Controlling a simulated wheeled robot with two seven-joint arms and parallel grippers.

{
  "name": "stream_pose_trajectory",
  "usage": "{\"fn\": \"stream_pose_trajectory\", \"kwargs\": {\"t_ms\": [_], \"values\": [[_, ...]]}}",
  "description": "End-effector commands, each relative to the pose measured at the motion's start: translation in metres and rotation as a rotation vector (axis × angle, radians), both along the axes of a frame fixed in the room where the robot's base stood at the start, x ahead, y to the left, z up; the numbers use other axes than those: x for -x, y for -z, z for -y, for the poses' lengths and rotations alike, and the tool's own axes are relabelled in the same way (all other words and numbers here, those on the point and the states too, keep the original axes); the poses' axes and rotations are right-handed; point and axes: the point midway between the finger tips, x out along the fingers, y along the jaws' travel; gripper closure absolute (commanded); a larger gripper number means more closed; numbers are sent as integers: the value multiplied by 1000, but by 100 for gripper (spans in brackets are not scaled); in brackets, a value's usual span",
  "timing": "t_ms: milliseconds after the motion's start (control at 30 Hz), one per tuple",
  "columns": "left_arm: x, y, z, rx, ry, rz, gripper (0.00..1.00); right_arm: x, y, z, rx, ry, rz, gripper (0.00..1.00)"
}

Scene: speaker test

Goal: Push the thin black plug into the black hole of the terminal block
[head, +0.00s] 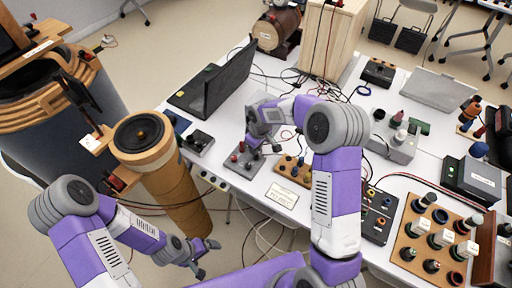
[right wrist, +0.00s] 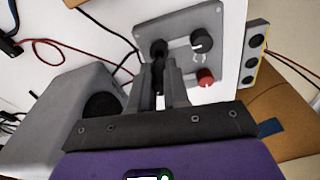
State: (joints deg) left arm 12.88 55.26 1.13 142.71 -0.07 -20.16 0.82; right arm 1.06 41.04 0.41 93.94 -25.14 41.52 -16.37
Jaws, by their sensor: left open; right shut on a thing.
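My right gripper (right wrist: 160,75) is shut on a thin black plug (right wrist: 158,70), mostly hidden between the fingers. In the head view the right gripper (head: 262,146) is over a small grey box (head: 238,168) with red and black knobs, near the table's front left edge. In the right wrist view this grey box (right wrist: 228,38) lies just past the fingertips, with a black post (right wrist: 158,47) at them. I cannot tell whether the plug touches it, or surely which piece is the terminal block; its hole is not clear. My left gripper (head: 200,256) is open and empty, off the table.
A power strip (head: 212,180) runs along the table edge. A second grey box (head: 197,143), a laptop (head: 215,82) and a wooden block with posts (head: 291,170) stand around. A wooden cylinder (head: 160,165) stands at the left. Cables cross the white table.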

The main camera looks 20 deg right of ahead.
Motion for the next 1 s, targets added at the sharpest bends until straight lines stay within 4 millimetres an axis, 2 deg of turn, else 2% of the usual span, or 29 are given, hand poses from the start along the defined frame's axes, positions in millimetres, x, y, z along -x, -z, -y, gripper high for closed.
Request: {"fn": "stream_pose_trajectory", "kwargs": {"t_ms": [1000], "values": [[0, 11, 0, 0, 0, 0, 0, 0, 16, 0, 1, 0, -1, 100]]}}
